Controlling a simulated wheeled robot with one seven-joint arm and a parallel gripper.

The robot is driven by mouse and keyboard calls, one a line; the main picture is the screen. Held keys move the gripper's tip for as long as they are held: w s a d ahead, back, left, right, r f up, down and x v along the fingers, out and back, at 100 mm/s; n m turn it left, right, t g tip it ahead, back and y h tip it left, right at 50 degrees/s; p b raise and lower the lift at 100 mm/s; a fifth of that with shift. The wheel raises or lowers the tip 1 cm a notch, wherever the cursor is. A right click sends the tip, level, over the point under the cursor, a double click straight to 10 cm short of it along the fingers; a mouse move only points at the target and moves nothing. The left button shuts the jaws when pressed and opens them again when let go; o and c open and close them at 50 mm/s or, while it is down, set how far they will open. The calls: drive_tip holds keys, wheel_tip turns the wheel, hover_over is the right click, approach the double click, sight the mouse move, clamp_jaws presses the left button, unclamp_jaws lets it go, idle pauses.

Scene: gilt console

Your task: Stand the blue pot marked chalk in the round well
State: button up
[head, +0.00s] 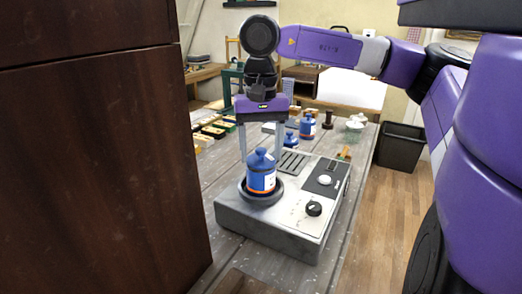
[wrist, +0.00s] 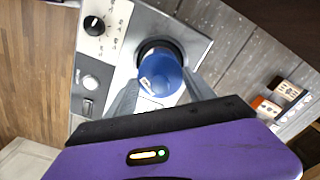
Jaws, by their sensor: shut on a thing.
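A blue pot (head: 261,172) with a lid, a white label and an orange band stands upright in the head view, its base inside the dark ring of the round well (head: 246,196). The label's wording is too small to read. The wrist view shows the blue pot (wrist: 161,74) from above, with the dark well rim (wrist: 152,43) behind it. My gripper (head: 263,160) reaches down from above, its two grey fingers on either side of the pot, shut on it. In the wrist view the fingers of my gripper (wrist: 160,88) flank the pot. The pot's underside is hidden.
The well is in a grey console (head: 240,221) with knobs, a small display and a slotted grille (head: 292,162). Other blue pots (head: 307,127) stand behind it on the table. A dark wooden cabinet (head: 95,160) fills the left. A black bin (head: 400,147) stands at right.

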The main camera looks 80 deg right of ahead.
idle(0.4)
drive_tip(key=o, duration=1.7)
drive_tip(key=shift+r+p, duration=2.05)
drive_tip(key=shift+r, duration=1.5)
clamp_jaws()
